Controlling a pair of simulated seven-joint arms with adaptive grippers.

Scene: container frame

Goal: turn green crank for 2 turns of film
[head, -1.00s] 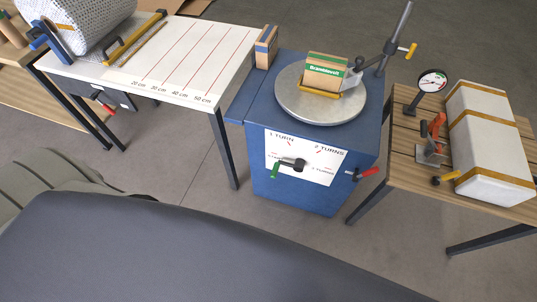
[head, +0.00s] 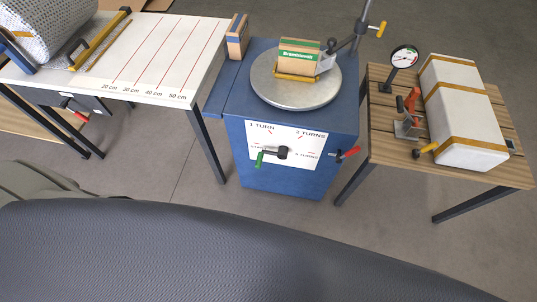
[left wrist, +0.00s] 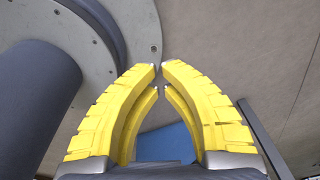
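The green crank's handle (head: 259,159) hangs at the left end of a black arm on a dark hub (head: 282,153). The hub is on the white marked panel (head: 310,145) on the front of the blue cabinet (head: 285,183). The arm points left, by a small lower-left label I cannot read clearly. "1 TURN" is at the panel's upper left and "2 TURNS" at its upper right. My left gripper (left wrist: 160,68) has yellow fingers with their tips together and nothing between them. It shows only in the left wrist view, away from the crank. My right gripper is in neither view.
A turntable (head: 297,92) on the cabinet carries a brown box with a green label (head: 299,52). A red-handled lever (head: 348,153) sticks out at the cabinet's right. A white table (head: 160,60) stands left, a slatted wooden table (head: 385,140) right. Floor in front is open.

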